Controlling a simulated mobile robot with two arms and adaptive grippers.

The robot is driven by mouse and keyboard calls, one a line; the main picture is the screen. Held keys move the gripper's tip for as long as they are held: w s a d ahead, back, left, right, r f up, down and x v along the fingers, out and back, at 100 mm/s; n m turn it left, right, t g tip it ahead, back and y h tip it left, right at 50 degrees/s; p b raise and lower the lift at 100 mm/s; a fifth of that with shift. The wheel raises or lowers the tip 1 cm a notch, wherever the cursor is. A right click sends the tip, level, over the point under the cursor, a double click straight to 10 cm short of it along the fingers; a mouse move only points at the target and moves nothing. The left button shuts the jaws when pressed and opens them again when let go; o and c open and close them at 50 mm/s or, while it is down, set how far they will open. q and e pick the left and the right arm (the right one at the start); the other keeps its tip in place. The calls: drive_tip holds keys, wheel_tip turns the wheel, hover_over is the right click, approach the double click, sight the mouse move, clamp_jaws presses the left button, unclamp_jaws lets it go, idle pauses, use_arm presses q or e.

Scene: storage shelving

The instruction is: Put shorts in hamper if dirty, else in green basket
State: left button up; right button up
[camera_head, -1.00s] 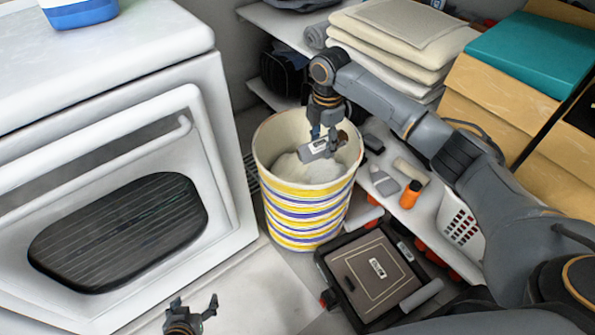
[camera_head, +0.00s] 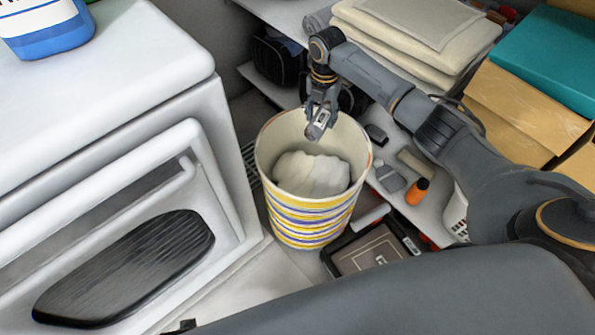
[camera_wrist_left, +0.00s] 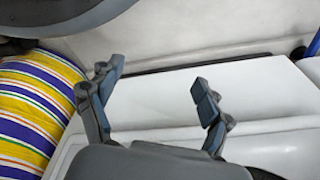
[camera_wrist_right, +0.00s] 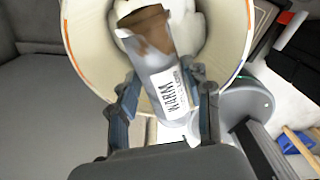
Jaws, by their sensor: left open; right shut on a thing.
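My right gripper (camera_head: 320,125) is over the back part of the hamper's open mouth, pointing down. The hamper (camera_head: 308,215) is round, with yellow, white and purple stripes. White cloth (camera_head: 312,174) lies inside the hamper. My left gripper (camera_wrist_left: 155,76) is open and empty in the left wrist view, beside the hamper's striped side (camera_wrist_left: 35,110). I see no green basket.
A white machine (camera_head: 110,160) with a blue-and-white bottle (camera_head: 45,25) on top stands left. Right are a low shelf with an orange bottle (camera_head: 417,190), folded beige cloths (camera_head: 410,40) and a teal box (camera_head: 545,60). A dark case (camera_head: 375,250) lies beside the hamper.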

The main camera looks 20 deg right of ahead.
drive_tip(key=f+b, duration=0.2)
drive_tip(key=b, duration=0.1)
drive_tip(key=shift+s+f, duration=0.25)
drive_tip(key=shift+f, duration=0.15)
use_arm(q)
wheel_tip(320, 180, up, 21)
drive_tip(key=w+t+b, duration=0.1)
drive_tip(key=b, duration=0.2)
drive_tip(key=shift+w+r, duration=0.2)
drive_tip(key=shift+w, duration=0.2)
use_arm(e)
drive_tip(key=shift+f, duration=1.45)
drive_tip(key=o, duration=1.3)
drive_tip(key=shift+o, duration=0.2)
drive_tip(key=shift+r, duration=0.1)
wheel_tip(320, 180, up, 12)
drive_tip(key=shift+f, duration=0.1)
